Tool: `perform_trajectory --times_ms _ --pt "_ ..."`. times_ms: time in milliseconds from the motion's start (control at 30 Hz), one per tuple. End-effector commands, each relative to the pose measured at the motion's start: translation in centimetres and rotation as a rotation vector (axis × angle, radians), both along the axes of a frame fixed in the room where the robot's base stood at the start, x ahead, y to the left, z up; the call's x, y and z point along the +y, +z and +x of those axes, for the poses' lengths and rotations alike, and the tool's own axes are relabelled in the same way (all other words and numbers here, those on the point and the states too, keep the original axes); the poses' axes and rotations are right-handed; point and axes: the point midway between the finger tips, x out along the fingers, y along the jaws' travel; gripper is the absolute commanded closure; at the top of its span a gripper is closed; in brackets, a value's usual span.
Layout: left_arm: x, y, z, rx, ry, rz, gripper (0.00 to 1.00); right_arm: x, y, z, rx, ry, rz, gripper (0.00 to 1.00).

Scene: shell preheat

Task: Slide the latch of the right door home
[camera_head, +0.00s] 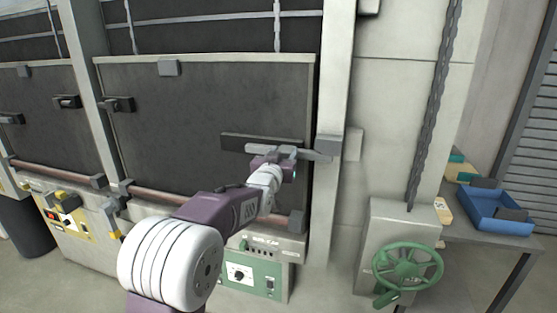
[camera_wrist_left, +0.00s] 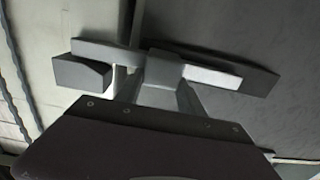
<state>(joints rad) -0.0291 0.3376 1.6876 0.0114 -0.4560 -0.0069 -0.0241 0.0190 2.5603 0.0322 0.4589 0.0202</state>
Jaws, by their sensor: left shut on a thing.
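The right door (camera_head: 200,105) is a dark panel in a pale frame, standing closed against the post as far as I can see. Its latch is a grey bar (camera_head: 312,155) in front of a dark backing plate (camera_head: 235,141). My left gripper (camera_head: 272,155) is shut on the bar, its arm reaching up from below. In the left wrist view the fingers (camera_wrist_left: 160,74) close around the middle of the bar (camera_wrist_left: 210,76). The bar's end reaches across the post beside a grey keeper block (camera_head: 329,143); I cannot tell if it is seated. My right gripper is out of view.
A pale post (camera_head: 340,80) stands right of the door. Further right are a hanging chain (camera_head: 433,110), a green handwheel (camera_head: 407,268) and a table with a blue bin (camera_head: 494,212). A control panel (camera_head: 262,277) sits below the door.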

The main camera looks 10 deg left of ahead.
Motion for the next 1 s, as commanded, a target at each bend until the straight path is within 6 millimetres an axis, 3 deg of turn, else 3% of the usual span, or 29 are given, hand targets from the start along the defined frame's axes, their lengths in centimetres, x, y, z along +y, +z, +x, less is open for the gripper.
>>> perform_trajectory --times_ms 33,267,300,367,733,1000 --pt "-0.8 -0.1 0.0 0.004 -0.014 0.004 1.0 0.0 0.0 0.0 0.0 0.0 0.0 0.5" --pt "-0.7 -0.1 0.0 0.006 -0.013 0.003 1.0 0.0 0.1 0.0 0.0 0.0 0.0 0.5" --pt "-0.7 -0.1 0.0 0.006 -0.013 0.003 0.44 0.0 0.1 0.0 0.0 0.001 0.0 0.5" --pt "-0.7 -0.1 0.0 0.005 -0.013 0.003 0.33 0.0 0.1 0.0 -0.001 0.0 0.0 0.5" --pt "-0.6 -0.1 -0.6 0.001 -0.011 0.003 0.33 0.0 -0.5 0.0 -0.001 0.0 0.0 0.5" --pt "-0.6 -0.4 -5.5 -0.001 -0.012 0.003 0.33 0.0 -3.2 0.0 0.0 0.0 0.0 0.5"
